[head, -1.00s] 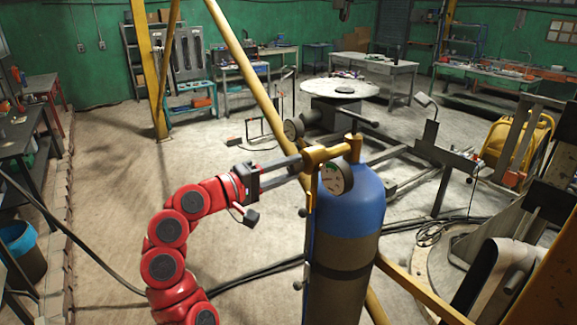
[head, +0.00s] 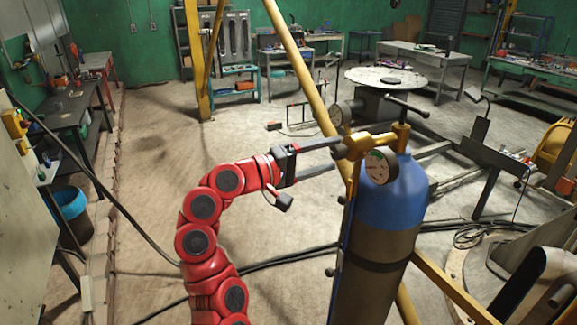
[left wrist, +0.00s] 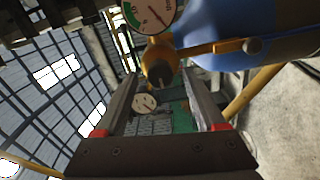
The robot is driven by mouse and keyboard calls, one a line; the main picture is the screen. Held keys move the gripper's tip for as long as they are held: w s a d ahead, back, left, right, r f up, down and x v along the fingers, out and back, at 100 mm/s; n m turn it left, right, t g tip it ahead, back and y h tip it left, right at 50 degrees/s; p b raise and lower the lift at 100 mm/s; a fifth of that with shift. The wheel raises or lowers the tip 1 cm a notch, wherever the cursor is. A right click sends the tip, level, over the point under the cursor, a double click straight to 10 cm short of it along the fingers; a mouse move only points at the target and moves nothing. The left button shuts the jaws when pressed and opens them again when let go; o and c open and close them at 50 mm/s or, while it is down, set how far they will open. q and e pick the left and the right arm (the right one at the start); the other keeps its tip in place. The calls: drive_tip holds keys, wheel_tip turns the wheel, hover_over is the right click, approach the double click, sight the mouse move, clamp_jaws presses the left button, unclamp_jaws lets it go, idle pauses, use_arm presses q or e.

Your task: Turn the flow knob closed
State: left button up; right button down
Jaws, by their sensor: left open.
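The blue-topped gas cylinder (head: 385,205) stands upright at the right of centre in the head view. A brass-yellow regulator (head: 372,142) with a round gauge (head: 380,167) sits on its top. The yellow knob-like end of the regulator, which looks like the flow knob (head: 343,152), faces my left gripper (head: 337,154). The gripper is open, one finger above and one below the knob's level. In the left wrist view the round knob (left wrist: 159,72) with a dark centre shows between the fingertips (left wrist: 160,82); I cannot tell whether they touch it. My right gripper is not in view.
Dark hoses (head: 270,262) cross the floor. Open floor (head: 150,180) lies to the left.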

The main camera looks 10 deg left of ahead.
use_arm(q)
drive_tip(key=b+v, duration=0.5)
drive_tip(key=v, duration=1.1)
